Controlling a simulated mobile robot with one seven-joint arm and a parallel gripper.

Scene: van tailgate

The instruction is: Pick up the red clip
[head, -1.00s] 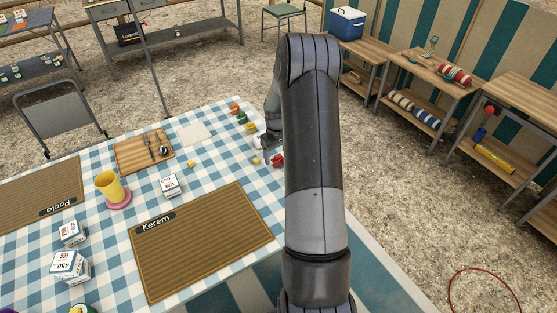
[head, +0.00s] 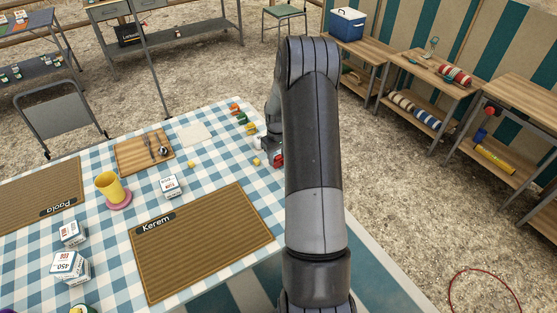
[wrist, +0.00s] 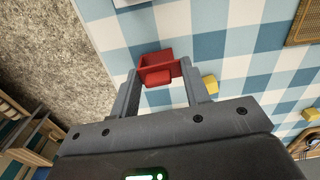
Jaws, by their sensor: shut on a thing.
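The red clip (wrist: 155,66) is between the two fingertips of my gripper (wrist: 160,82) in the wrist view. The fingers touch it on both sides and are shut on it. It is over or on the blue-and-white checked cloth; I cannot tell whether it is clear of the cloth. In the head view the red clip (head: 278,160) shows at the table's right edge, partly hidden by my gripper and arm.
A small yellow cube (wrist: 211,85) lies close by the right finger. A row of coloured clips (head: 240,117) lies farther back along the table edge. The Kerem placemat (head: 205,240), a yellow cup (head: 108,185) and a wooden board (head: 143,152) are to the left.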

